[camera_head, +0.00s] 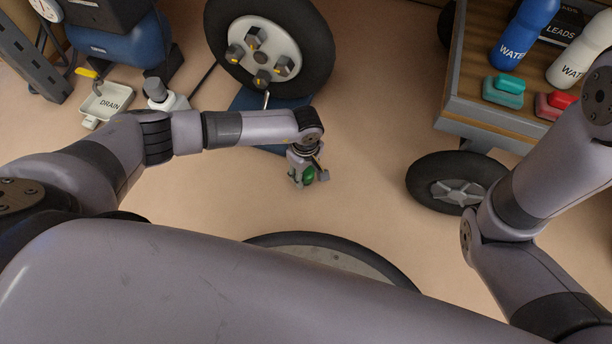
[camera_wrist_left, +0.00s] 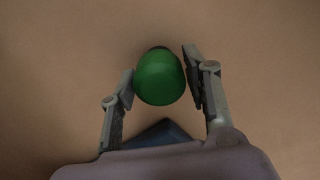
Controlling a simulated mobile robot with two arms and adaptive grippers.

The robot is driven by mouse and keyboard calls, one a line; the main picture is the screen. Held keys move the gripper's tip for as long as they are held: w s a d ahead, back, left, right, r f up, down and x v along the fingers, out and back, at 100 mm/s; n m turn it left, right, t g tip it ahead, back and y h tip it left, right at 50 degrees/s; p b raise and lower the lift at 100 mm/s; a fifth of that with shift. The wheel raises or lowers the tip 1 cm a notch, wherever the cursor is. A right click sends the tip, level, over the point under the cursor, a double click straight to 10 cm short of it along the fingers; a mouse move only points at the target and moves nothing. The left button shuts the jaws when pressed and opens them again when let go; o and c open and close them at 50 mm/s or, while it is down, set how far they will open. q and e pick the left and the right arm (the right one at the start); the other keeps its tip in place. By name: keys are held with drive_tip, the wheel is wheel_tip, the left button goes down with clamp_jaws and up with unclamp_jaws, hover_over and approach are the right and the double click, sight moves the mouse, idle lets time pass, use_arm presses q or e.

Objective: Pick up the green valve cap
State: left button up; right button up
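The green valve cap (camera_wrist_left: 160,79) is a rounded green piece with a small dark part at its far end. In the left wrist view it sits between the two fingertips of my left gripper (camera_wrist_left: 159,76), which are drawn in close on both sides of it. In the head view the left gripper (camera_head: 310,177) points down over the floor, with the green cap (camera_head: 309,174) between its fingers. Whether the cap touches the floor cannot be told. My right gripper is out of view; only the right arm shows.
A large wheel (camera_head: 262,57) with lug nuts stands behind the left gripper. A wooden cart (camera_head: 470,97) with bottles stands at the right, a small wheel (camera_head: 455,182) below it. A drain tray (camera_head: 105,102) lies at left. A dark-rimmed round object (camera_head: 338,257) is near me. Floor between is clear.

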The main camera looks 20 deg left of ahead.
use_arm(q)
drive_tip(key=c, duration=0.7)
drive_tip(key=shift+r, duration=0.1)
drive_tip(key=shift+c, duration=0.2)
